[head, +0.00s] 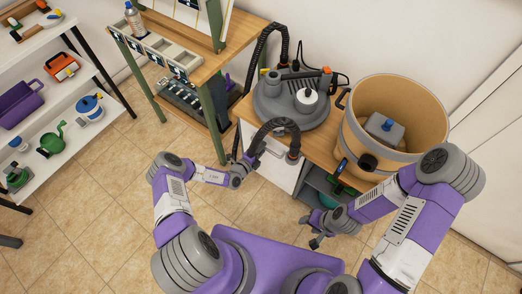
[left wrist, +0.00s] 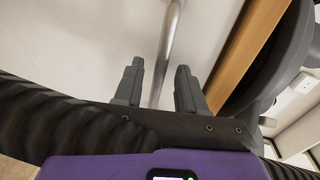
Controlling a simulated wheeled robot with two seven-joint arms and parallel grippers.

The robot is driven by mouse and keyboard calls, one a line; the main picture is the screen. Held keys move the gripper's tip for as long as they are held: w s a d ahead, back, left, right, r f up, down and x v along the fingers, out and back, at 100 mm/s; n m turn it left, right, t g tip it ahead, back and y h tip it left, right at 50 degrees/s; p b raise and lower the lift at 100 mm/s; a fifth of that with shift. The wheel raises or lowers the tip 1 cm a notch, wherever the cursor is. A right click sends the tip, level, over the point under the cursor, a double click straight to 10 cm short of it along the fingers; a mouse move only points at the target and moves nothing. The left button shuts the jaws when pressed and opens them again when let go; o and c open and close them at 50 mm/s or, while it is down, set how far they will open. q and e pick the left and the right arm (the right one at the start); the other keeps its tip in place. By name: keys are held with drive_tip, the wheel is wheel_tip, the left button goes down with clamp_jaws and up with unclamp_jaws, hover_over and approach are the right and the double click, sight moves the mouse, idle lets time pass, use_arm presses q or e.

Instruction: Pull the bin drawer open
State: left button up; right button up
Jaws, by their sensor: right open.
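The bin drawer (head: 284,174) shows a white front below the wooden worktop; it looks flush under the worktop edge, though my arm and a black hose partly cover it. In the left wrist view, a metal bar handle (left wrist: 170,40) runs along the pale drawer front (left wrist: 85,50). My left gripper (head: 246,164) is at the drawer front. In the left wrist view its open fingers (left wrist: 158,82) stand either side of the bar, with gaps visible on both sides. My right gripper (head: 314,232) is open and empty, low in front of the cabinet's open shelf.
A black ribbed hose (head: 273,124) curves close above my left gripper. A grey vacuum head (head: 292,100) and a large tan drum (head: 402,103) stand on the worktop. A wooden bench (head: 163,66) is at the left. Tiled floor (head: 100,190) is clear on the left.

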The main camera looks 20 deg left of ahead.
use_arm(q)
drive_tip(key=shift+w+d, duration=0.1)
drive_tip(key=shift+w, duration=0.1)
drive_tip(key=shift+c, duration=0.2)
clamp_jaws()
drive_tip(key=shift+s, duration=0.1)
